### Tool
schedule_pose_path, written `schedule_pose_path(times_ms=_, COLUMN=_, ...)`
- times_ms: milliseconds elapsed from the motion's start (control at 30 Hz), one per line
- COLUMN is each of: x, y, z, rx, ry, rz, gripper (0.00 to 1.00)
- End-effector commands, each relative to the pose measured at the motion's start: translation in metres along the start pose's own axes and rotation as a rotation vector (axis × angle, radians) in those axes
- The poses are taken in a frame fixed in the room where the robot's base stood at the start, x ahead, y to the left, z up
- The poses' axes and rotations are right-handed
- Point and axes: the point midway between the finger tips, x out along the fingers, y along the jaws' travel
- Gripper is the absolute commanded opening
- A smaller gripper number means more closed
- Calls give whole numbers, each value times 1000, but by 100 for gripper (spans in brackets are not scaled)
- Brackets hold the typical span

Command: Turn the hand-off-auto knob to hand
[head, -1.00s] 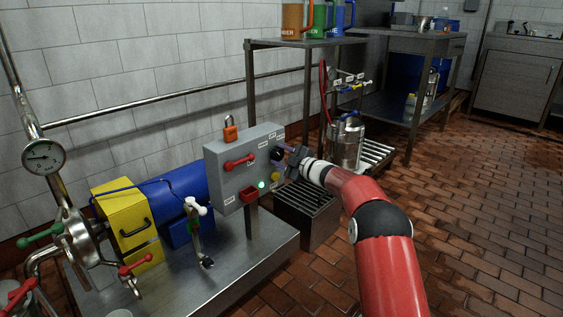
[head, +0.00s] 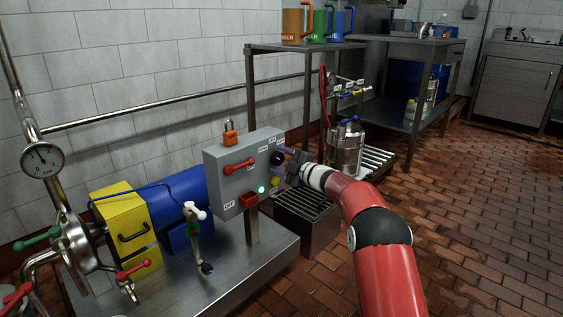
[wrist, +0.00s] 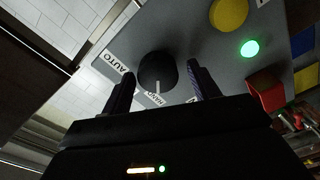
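The hand-off-auto knob is a round black knob (wrist: 157,69) on the face of the grey control box (head: 226,172). It also shows in the head view (head: 277,158). The AUTO label (wrist: 115,62) is to the knob's upper left. My gripper (wrist: 161,68) is open, with one finger on each side of the knob and gaps showing between fingers and knob. It also shows just right of the knob in the head view (head: 290,160).
Near the knob are a yellow button (wrist: 229,14), a lit green lamp (wrist: 250,48) and a red part (wrist: 267,92). A steel table (head: 306,47) stands behind; the tiled floor to the right is clear.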

Motion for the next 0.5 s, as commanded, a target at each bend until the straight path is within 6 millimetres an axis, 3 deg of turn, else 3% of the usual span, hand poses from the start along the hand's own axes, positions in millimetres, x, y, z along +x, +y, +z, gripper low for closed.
schedule_pose_path(times_ms=333, x=-2, y=2, z=0, rx=0, ry=-1, rz=2, gripper=64)
schedule_pose_path(times_ms=500, x=-21, y=3, z=0, rx=1, ry=-2, rz=3, gripper=64)
